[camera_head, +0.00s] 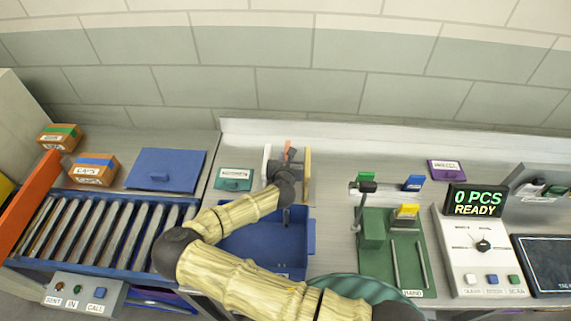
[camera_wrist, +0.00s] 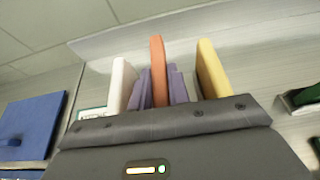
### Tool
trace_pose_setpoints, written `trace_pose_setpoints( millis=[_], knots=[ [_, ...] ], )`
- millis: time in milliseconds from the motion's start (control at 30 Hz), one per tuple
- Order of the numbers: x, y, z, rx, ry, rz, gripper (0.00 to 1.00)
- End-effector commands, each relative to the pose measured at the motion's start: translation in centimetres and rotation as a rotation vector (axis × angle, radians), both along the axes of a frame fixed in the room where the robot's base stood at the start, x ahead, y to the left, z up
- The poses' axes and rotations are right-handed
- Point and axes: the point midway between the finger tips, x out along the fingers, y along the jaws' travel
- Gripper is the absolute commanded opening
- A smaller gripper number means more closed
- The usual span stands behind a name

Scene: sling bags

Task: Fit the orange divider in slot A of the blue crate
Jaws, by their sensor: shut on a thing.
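My gripper (camera_head: 287,158) is shut on the orange divider (camera_head: 287,147). In the wrist view the orange divider (camera_wrist: 157,70) stands between the two purple fingers of my gripper (camera_wrist: 158,88). It is upright, between a white divider (camera_head: 266,163) and a yellow divider (camera_head: 307,165); its lower part is hidden by my gripper. The blue crate (camera_head: 262,247) stands nearer than the dividers, partly covered by my arm. I cannot make out its slots or a letter A.
Left are a roller conveyor (camera_head: 95,228), a blue lid-like panel (camera_head: 165,170) and two labelled boxes. A teal labelled box (camera_head: 234,179) is left of the white divider. Right are a green fixture (camera_head: 395,250) and a control panel reading "0 PCS READY" (camera_head: 476,204). A wall closes the back.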

Motion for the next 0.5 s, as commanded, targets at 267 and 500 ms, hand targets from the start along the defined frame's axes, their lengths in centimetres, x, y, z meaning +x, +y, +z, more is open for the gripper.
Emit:
trace_pose_setpoints(
  millis=[267, 500],
  knots=[
    [0.0, 0.1, 4.6, 0.004, -0.003, 0.000, 0.00],
    [0.0, 0.0, 7.3, 0.002, -0.001, -0.001, 0.00]
  ],
)
